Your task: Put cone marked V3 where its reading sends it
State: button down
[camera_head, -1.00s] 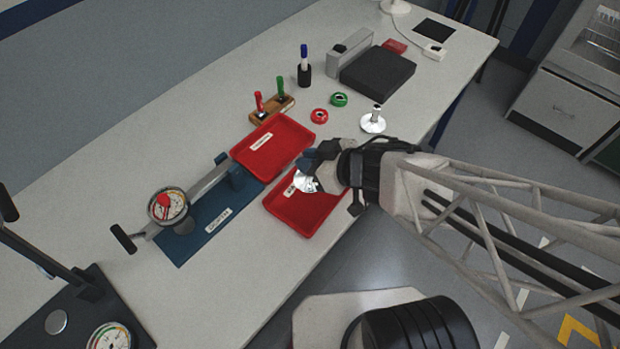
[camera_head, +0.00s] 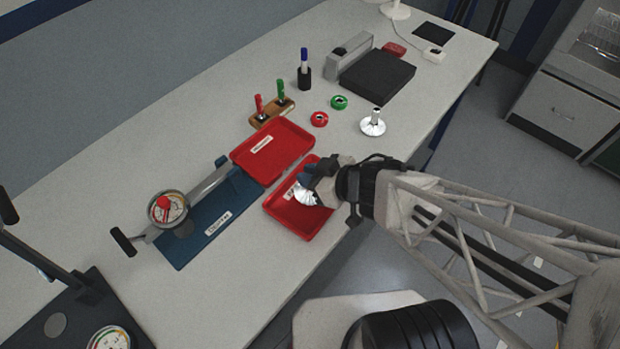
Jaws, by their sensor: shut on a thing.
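My gripper (camera_head: 318,180) is shut on a silver metal cone (camera_head: 305,194), partly hidden by the fingers. It holds the cone over the nearer red tray (camera_head: 300,226); whether the cone touches the tray I cannot tell. No V3 mark can be read on it. The farther red tray (camera_head: 272,150) has a white label and is empty. A gauge (camera_head: 168,207) with a round dial and red centre sits on a blue mat (camera_head: 207,236) at the left; its reading is too small to tell.
A red ring (camera_head: 319,119) and a green ring (camera_head: 339,102) lie behind the trays. A wooden block (camera_head: 272,113) holds a red and a green marker. A black flat device (camera_head: 377,74) is at the back. A second dial device (camera_head: 109,339) stands front left.

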jog(key=shift+f, duration=0.9)
jog(key=shift+f, duration=0.15)
jog(key=c, duration=1.1)
grip_release()
jog(key=shift+r, duration=0.2)
jog(key=shift+s+d+r, duration=0.2)
jog(key=shift+d, duration=0.15)
jog(key=v, duration=1.1)
jog(key=shift+s, duration=0.1)
